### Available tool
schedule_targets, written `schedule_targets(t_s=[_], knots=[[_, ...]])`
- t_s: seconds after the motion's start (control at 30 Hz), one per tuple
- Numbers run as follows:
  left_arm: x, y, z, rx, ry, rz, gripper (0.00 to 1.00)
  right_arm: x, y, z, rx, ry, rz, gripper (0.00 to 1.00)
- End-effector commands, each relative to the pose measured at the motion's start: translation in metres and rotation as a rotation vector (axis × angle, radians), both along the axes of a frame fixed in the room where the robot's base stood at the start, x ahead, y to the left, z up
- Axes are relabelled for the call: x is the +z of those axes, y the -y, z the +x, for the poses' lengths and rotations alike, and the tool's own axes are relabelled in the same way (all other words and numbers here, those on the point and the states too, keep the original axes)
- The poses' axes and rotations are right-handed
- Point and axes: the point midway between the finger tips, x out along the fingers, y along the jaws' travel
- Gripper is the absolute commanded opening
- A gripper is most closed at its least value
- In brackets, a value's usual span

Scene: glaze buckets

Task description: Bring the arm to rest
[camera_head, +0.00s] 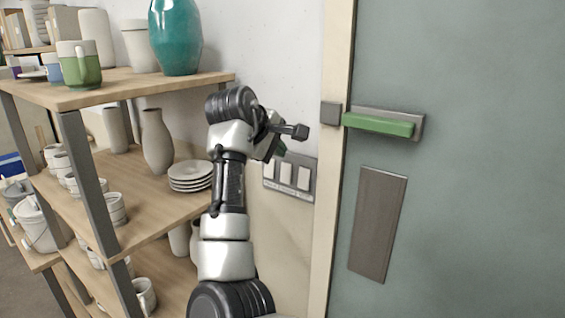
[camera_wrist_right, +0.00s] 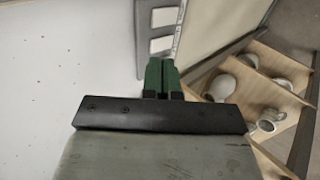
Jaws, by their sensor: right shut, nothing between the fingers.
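My right arm (camera_head: 230,180) reaches up in the middle of the head view, bent at the wrist. My right gripper (camera_head: 275,149) is beside the wall switch panel (camera_head: 290,176), which has several white rockers. In the right wrist view the green fingers of my right gripper (camera_wrist_right: 161,75) are together with nothing between them. The switch panel also shows just beyond them in that view (camera_wrist_right: 160,22). I cannot tell whether the fingertips touch it. My left gripper is not in view.
A wooden shelf (camera_head: 190,82) with pottery stands close on the left; a teal vase (camera_head: 175,38) is on top and stacked plates (camera_head: 190,175) lie below. A grey-green door (camera_head: 480,200) with a green-fronted push bar (camera_head: 380,125) is on the right.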

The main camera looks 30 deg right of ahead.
Motion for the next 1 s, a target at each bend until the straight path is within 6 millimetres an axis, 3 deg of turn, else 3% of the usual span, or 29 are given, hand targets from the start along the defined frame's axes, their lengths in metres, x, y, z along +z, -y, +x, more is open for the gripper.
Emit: schedule_targets(t_s=[0.67, 0.77, 0.83, 0.97, 1.0], knots=[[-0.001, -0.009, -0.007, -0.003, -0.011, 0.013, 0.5, 0.001, -0.003, 0.001, 0.003, -0.002, -0.004, 0.0], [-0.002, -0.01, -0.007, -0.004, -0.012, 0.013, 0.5, -0.021, -0.004, 0.014, 0.028, -0.006, -0.028, 0.0], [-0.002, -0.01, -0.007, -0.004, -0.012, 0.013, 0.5, -0.052, -0.007, 0.031, 0.063, -0.009, -0.052, 0.0], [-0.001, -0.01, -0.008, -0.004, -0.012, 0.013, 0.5, -0.14, -0.018, 0.065, 0.164, -0.005, -0.083, 0.0], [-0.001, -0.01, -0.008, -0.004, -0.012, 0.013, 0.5, -0.169, -0.023, 0.071, 0.195, -0.001, -0.08, 0.0]])
